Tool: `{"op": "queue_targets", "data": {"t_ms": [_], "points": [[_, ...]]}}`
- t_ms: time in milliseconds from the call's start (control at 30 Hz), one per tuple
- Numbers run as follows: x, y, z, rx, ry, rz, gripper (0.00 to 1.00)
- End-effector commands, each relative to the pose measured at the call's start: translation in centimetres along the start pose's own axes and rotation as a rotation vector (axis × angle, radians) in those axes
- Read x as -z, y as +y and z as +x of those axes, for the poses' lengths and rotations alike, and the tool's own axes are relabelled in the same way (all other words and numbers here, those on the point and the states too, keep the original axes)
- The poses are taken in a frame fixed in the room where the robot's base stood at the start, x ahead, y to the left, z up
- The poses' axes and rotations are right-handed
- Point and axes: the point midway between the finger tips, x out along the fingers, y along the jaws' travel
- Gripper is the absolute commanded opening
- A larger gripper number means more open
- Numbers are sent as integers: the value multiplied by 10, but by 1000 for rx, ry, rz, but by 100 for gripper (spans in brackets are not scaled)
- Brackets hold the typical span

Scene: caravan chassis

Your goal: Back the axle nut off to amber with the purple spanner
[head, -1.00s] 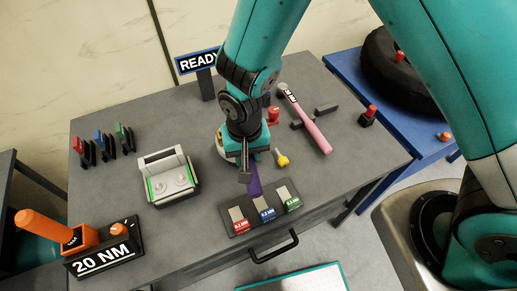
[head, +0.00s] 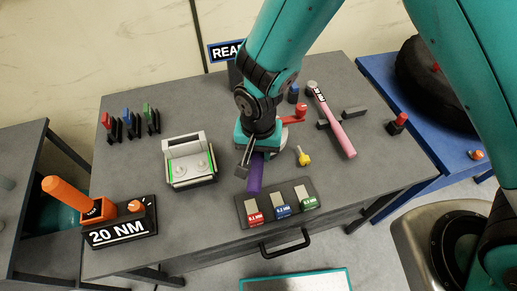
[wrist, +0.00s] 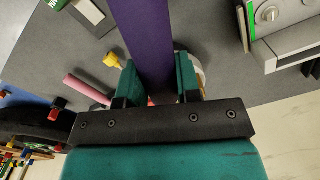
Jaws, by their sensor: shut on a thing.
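The purple spanner (head: 255,177) is held in my gripper (head: 247,158) above the grey bench. In the wrist view my gripper's two teal fingers (wrist: 160,85) are closed on either side of the spanner's purple bar (wrist: 148,38), which runs out past the top edge. The spanner's working end cannot be made out. I cannot pick out the axle nut for sure; a pale round part (wrist: 203,76) shows partly behind the fingers in the wrist view. My wrist hides the bench behind it in the head view.
A grey fixture with green edges (head: 190,162) stands left of my gripper. A tray of red, blue and green gauges (head: 243,212) lies in front. A yellow part (head: 303,156) and pink-handled hammer (head: 335,127) lie to the right. A 20 NM block (head: 120,235) stands front left.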

Motion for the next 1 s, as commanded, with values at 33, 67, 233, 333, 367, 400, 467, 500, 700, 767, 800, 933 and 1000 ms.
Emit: {"op": "queue_targets", "data": {"t_ms": [33,67,233,333,367,400,467,500,700,767,800,933,1000], "points": [[0,0,0,1,1,0,0],[0,0,0,1,1,0,0],[0,0,3,1,1,0,0],[0,0,5,1,1,0,0],[0,0,6,1,1,0,0],[0,0,7,1,2,0,0],[0,0,8,1,2,0,0],[0,0,9,1,2,0,0],[0,0,14,2,2,0,0],[1,0,16,2,2,0,0],[1,0,16,2,2,0,0],[1,0,16,2,2,-2,0],[1,1,16,2,2,-10,0]]}}
